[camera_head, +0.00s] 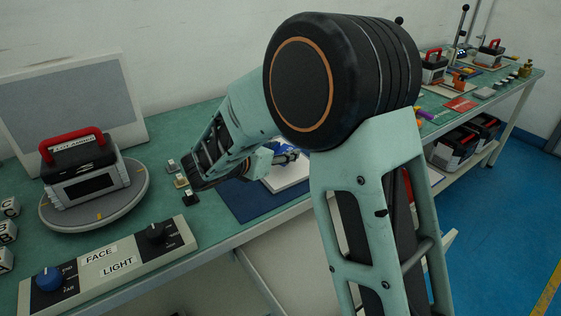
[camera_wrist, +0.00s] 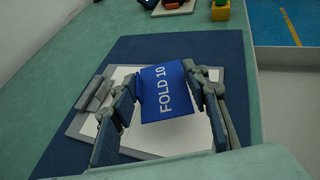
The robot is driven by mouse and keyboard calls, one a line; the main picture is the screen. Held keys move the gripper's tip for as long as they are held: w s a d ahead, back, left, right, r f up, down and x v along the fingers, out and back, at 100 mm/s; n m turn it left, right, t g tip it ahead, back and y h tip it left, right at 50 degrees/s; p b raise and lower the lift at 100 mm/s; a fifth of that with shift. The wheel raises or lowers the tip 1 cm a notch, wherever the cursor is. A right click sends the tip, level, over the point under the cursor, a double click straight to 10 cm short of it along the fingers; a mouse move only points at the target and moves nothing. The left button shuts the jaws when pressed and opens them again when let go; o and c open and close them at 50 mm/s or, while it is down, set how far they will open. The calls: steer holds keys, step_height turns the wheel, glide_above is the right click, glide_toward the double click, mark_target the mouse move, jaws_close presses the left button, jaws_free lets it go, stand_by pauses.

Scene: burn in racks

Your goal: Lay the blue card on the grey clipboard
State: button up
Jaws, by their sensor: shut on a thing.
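The blue card (camera_wrist: 165,95), marked "FOLD 10", is between the two fingers of my gripper (camera_wrist: 163,80) in the wrist view. My gripper is shut on it. The card is over the white sheet of the grey clipboard (camera_wrist: 97,92); I cannot tell whether it touches the sheet. The clipboard lies on a dark blue mat, with its clip at the left. In the head view the blue card (camera_head: 274,157) shows only in part, beside my gripper (camera_head: 290,157). My arm hides part of the clipboard (camera_head: 290,178) there.
The dark blue mat (camera_wrist: 178,46) lies on the green bench. A control box (camera_head: 105,262) with two knobs and a round turntable (camera_head: 118,207) bearing a red-handled unit (camera_head: 85,178) stand at the left. Small blocks lie beside the mat. A yellow block (camera_wrist: 220,11) stands beyond it.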

mark_target(280, 168)
steer(key=shift+w+a+f+b, duration=0.15)
steer(key=shift+f+b, duration=0.1)
steer(key=shift+f, duration=0.75)
steer(key=shift+w+d+f+b, duration=0.1)
steer(key=shift+w+f+b, duration=0.1)
steer(key=shift+f, duration=0.75)
steer(key=shift+f, duration=0.2)
steer(key=o, duration=0.8)
steer(key=shift+r, duration=0.3)
steer(key=p+v, duration=0.2)
steer(key=v, duration=1)
steer(key=shift+f, duration=0.1)
steer(key=shift+s, duration=0.1)
